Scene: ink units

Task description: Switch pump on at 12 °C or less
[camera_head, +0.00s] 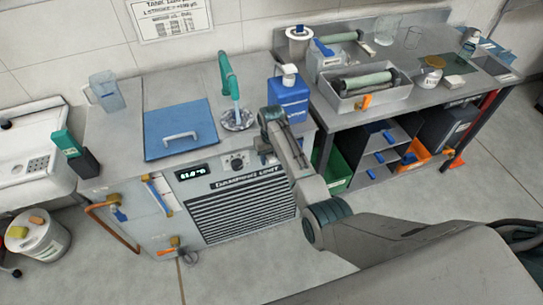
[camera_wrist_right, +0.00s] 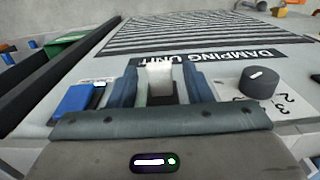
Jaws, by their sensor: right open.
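The damping unit (camera_head: 150,95) is a grey cabinet with a slatted grille and a lit display (camera_head: 191,172). The display shows a temperature in °C, but its digits are too small to read surely. A dark knob (camera_head: 237,162) sits right of the display; it also shows in the right wrist view (camera_wrist_right: 260,82). My right gripper (camera_head: 266,152) is at the panel right of the knob. In the right wrist view my right gripper (camera_wrist_right: 160,85) is open, its fingers on either side of a white switch (camera_wrist_right: 159,73) with a dark lower part. Its position is unclear. My left gripper is not in view.
On top of the unit are a blue lid (camera_head: 180,130), a green tap (camera_head: 229,75) and a blue bottle (camera_head: 288,95). A blue part (camera_wrist_right: 78,102) is beside the fingers. A steel bench (camera_head: 430,95) with rollers stands right. The floor in front is clear.

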